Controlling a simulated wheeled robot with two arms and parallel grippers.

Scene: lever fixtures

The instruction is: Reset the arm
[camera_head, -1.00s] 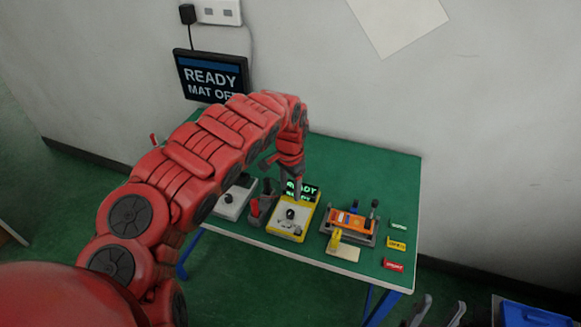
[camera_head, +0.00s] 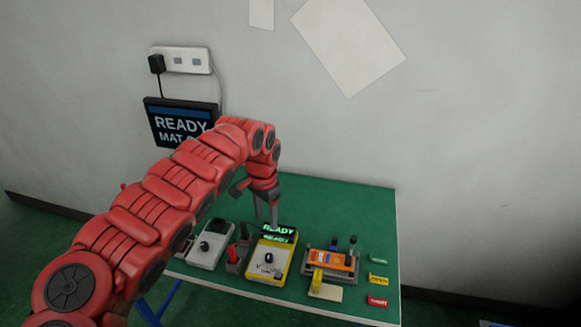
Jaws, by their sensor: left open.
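My left gripper (camera_head: 266,212) points down just behind the yellow meter box (camera_head: 270,262), apart from its front face. Its jaws are open with nothing seen between them. The yellow box has a black knob and a dark display with green letters reading READY. To its right an orange unit (camera_head: 332,261) sits in a grey fixture (camera_head: 308,268) with dark upright posts at the back. A yellow block (camera_head: 317,281) stands at the fixture's front on a pale plate. No part is clearly marked as the arm to be reset. My right gripper is not in view.
A grey box (camera_head: 208,247) with a knob stands left of the meter, with red-handled probes (camera_head: 236,252) between. Small green, yellow and red tags (camera_head: 378,300) lie at the right of the green table (camera_head: 345,205). A wall screen (camera_head: 176,124) reads READY MAT, partly covered by my arm.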

